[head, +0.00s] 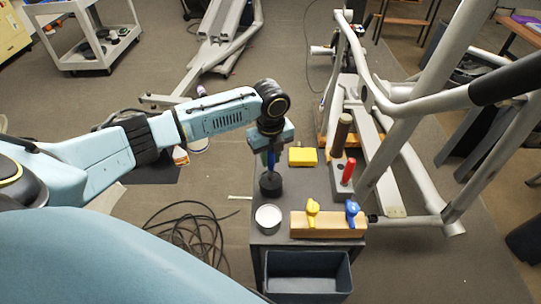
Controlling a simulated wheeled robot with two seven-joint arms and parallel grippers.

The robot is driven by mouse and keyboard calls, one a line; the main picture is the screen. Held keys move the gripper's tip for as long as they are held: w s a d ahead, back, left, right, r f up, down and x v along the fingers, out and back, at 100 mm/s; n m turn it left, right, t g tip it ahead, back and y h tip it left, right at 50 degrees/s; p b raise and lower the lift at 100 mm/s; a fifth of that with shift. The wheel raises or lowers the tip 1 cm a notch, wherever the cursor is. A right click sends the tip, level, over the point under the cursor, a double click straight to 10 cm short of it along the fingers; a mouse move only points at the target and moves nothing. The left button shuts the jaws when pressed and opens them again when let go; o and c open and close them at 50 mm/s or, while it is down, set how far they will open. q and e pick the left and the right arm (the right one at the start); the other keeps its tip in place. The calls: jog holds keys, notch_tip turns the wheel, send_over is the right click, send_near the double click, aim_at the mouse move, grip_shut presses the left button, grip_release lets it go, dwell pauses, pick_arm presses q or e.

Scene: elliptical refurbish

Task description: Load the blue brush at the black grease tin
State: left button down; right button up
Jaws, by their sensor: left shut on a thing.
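My left gripper (271,146) comes down over the back left part of a dark bench top and is shut on the blue brush (271,160). The brush is upright, handle up. The black grease tin (270,187) stands right under it on the bench top. The brush's lower end meets the tin in the picture; its bristles do not show, and I cannot tell how deep they sit. My right gripper is not in view.
A white tin (268,218) stands in front of the black one. A yellow sponge (302,157), a wooden block (328,226) with yellow and blue handles, and a grey stand (341,187) with red and brown cylinders lie to the right. A dark bin (307,274) is in front.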

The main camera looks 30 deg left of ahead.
pick_arm(q)
jog(key=shift+s+f+p, duration=0.1)
jog(key=shift+p, duration=0.35)
dwell(1.3)
notch_tip(320, 180, up, 7)
jog(key=p, duration=0.7)
jog(key=shift+p, duration=0.4)
dwell(0.4)
jog(key=s+d+r+n+b, duration=0.1)
jog(key=d+n+b, duration=0.3)
jog(key=n, duration=0.8)
jog(key=s+d+r+n+b, duration=0.2)
jog(key=s+d+n+b, duration=0.2)
jog(key=n+b, duration=0.5)
jog(key=d+n, duration=0.1)
jog(key=n, duration=0.2)
jog(key=shift+r+b, duration=0.2)
jog(key=shift+b, duration=0.1)
